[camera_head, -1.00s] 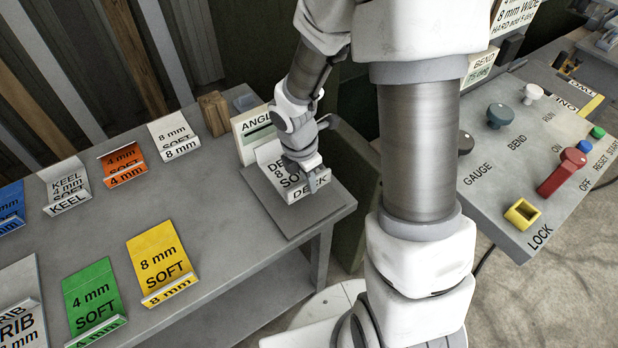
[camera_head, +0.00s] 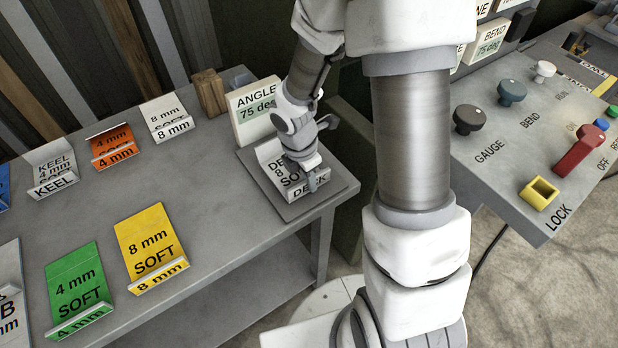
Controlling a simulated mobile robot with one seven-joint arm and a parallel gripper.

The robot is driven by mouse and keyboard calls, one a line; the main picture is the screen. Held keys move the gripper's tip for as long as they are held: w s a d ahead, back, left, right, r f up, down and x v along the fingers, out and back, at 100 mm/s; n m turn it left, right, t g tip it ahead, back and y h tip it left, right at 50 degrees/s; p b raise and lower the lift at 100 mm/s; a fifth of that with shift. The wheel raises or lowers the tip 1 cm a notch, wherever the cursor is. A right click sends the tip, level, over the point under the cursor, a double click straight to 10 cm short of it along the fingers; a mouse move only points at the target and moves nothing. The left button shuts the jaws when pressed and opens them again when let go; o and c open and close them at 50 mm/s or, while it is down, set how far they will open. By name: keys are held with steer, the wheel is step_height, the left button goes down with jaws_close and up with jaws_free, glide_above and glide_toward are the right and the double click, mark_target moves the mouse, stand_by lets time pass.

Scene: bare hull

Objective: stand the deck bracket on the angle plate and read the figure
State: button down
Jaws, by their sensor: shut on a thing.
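The deck bracket (camera_head: 268,158) is a white bent piece lettered "DE…", "8…", "SO…" on its tall face and "DECK" on its front lip. It sits on the grey angle plate (camera_head: 290,212) at the table's right end. My gripper (camera_head: 311,181) is shut on the bracket's front part, and its fingers and my wrist cover some of the lettering. The angle display (camera_head: 252,112) stands behind the plate and reads "ANGLE 75 deg", with my arm close to its right edge.
Several labelled brackets stand on the table (camera_head: 215,210), including a yellow one (camera_head: 152,242), a green one (camera_head: 76,290) and an orange one (camera_head: 113,147). A wooden block (camera_head: 209,93) is behind. The bend console (camera_head: 500,165) at right has knobs, a red lever and a "BEND 75 deg" display (camera_head: 489,48).

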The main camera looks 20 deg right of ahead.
steer(key=shift+c, duration=1.7)
jaws_free()
steer(key=shift+r+p, duration=2.5)
steer(key=shift+r, duration=0.05)
step_height(320, 180, up, 17)
steer(key=a+p, duration=0.2)
steer(key=p, duration=0.1)
steer(key=shift+s+a, duration=0.25)
steer(key=shift+s, duration=0.15)
steer(key=shift+r, duration=0.15)
